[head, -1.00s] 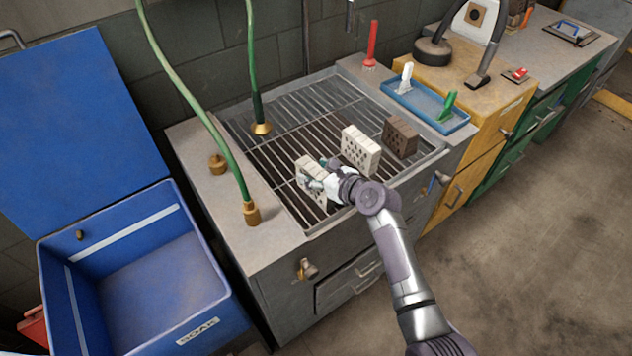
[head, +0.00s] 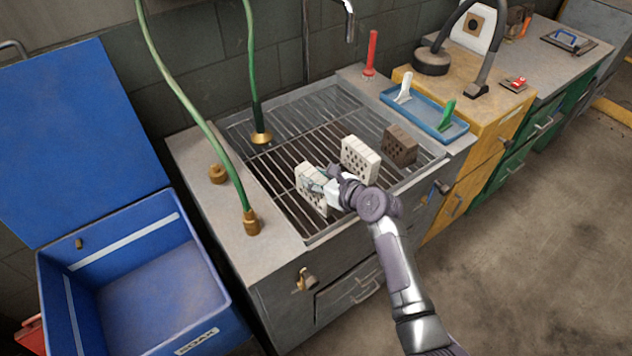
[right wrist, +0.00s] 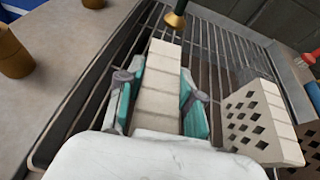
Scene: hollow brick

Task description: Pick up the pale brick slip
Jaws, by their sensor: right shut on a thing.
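A pale brick with small holes in its side (head: 309,199) stands upright at the near left of the metal grate (head: 276,168). My right gripper (head: 320,183) is shut on it from above. In the right wrist view, the teal pads of the right gripper (right wrist: 157,97) press on both sides of the pale brick (right wrist: 161,72), whose top shows several joints. I cannot tell whether its underside touches the grate. A second pale brick with diamond-shaped holes (head: 358,160) stands to the right, apart from the gripper; it also shows in the right wrist view (right wrist: 255,125). My left gripper is not in view.
A dark brown brick (head: 398,146) stands farther right on the grate. Green hoses with brass ends (head: 251,222) stand at the left. A blue tray (head: 425,117) holds a white and a green tool. An open blue bin (head: 205,268) is at far left.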

